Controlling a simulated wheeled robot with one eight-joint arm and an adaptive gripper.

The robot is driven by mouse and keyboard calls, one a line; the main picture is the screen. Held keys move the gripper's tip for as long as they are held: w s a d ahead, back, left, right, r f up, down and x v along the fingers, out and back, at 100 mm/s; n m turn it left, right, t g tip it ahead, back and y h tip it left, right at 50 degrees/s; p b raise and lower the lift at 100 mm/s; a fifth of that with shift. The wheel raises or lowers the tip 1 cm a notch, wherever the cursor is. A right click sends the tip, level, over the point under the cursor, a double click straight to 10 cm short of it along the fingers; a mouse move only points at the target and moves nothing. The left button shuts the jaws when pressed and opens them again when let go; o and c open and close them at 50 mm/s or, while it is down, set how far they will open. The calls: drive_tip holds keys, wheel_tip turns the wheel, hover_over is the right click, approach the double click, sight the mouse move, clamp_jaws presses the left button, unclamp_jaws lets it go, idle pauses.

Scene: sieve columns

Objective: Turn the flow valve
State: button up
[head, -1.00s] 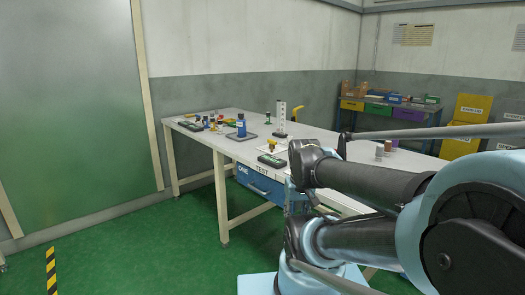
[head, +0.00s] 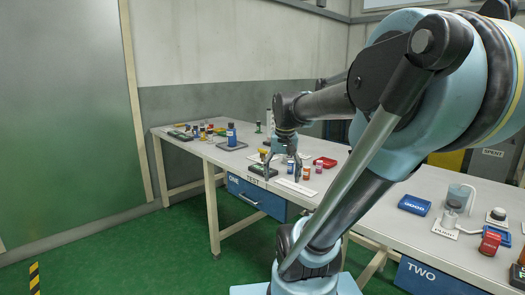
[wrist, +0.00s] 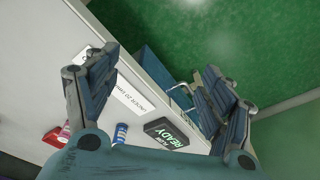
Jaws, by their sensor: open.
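My gripper (head: 283,165) is open and empty, pointing down over the front part of the white bench (head: 185,143). A dark display box (wrist: 173,136) with lit text reading READY lies near the right finger. In the head view a yellow-topped part (head: 263,153) stands beside my gripper, partly hidden by it. I cannot tell which part is the flow valve.
A blue bottle (head: 231,134) stands on a dark tray farther left. A red tray (head: 325,162) and small coloured bottles (head: 306,172) sit right of my gripper. A blue drawer (head: 257,197) hangs under the bench front.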

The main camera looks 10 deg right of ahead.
drive_tip(key=w+r+m, duration=0.2)
drive_tip(key=w+r, duration=0.6)
drive_tip(key=w, duration=0.3)
wheel_tip(320, 180, up, 4)
drive_tip(key=m+g, duration=0.2)
drive_tip(key=m, duration=0.4)
hover_over(263, 151)
drive_tip(key=w, duration=0.2)
drive_tip(key=f, duration=1.7)
drive_tip(key=shift+s+f, duration=0.1)
drive_tip(key=shift+s, duration=0.15)
drive_tip(key=c, duration=1.1)
